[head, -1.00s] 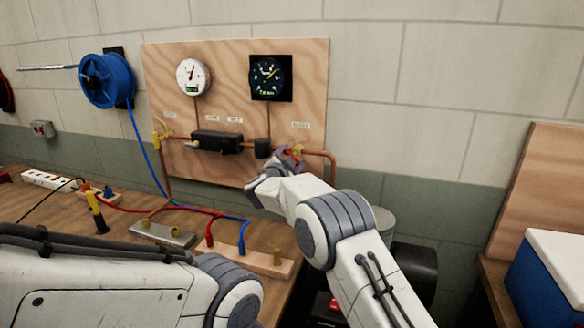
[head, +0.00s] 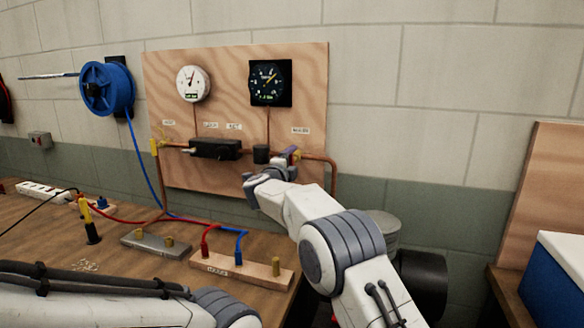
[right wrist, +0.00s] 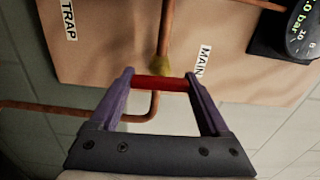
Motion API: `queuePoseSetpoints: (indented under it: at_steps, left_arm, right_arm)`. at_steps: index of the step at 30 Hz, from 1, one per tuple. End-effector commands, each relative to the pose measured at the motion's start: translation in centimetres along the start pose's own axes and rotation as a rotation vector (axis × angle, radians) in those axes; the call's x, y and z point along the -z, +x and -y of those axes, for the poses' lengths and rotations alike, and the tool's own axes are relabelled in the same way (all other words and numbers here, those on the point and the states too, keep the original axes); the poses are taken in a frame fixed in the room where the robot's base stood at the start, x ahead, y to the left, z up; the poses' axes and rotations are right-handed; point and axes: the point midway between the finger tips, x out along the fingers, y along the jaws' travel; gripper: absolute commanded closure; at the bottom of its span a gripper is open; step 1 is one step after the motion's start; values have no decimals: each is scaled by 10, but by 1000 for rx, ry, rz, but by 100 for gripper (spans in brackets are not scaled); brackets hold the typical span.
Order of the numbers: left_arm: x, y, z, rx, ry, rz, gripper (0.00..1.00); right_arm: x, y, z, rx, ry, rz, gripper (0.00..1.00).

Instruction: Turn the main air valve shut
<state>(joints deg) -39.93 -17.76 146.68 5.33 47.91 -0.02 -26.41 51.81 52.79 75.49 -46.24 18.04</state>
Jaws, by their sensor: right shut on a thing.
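The main air valve shows in the right wrist view as a brass body (right wrist: 160,67) on a copper pipe, beside a label reading MAIN (right wrist: 203,61). Its red handle (right wrist: 160,83) spans the gap between my right gripper's two purple fingertips, crosswise to the pipe in that view. My right gripper (right wrist: 161,80) is shut on this handle. In the head view the right gripper (head: 288,156) is at the right part of the plywood panel (head: 230,65), and hides most of the valve. My left arm shows at the lower left, with its gripper out of frame.
A white gauge (head: 193,84) and a black gauge (head: 270,83) are on the panel. A black block (head: 215,149) sits on the copper pipe (head: 333,180). A wooden strip (head: 240,268) with red and blue hoses lies on the bench below. A blue hose reel (head: 106,88) hangs left.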

Motion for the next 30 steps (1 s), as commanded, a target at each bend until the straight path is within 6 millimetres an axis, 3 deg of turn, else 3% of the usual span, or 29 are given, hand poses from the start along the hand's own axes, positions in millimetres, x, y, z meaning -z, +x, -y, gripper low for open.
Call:
queuePoseSetpoints:
  at_steps: [20, 21, 22, 30]
  left_arm:
    - [0, 5, 0, 0, 0, 0, 40]
    - [0, 5, 0, 0, 0, 0, 40]
    - [0, 5, 0, 0, 0, 0, 40]
    - [0, 6, 0, 0, 0, 0, 40]
  right_arm:
    - [1, 0, -3, -5, 61, -4, 76]
    - [1, 0, -3, -5, 61, -4, 9]
    - [1, 0, -3, -5, 60, -4, 0]
    - [0, -1, -2, -2, 59, -2, 0]
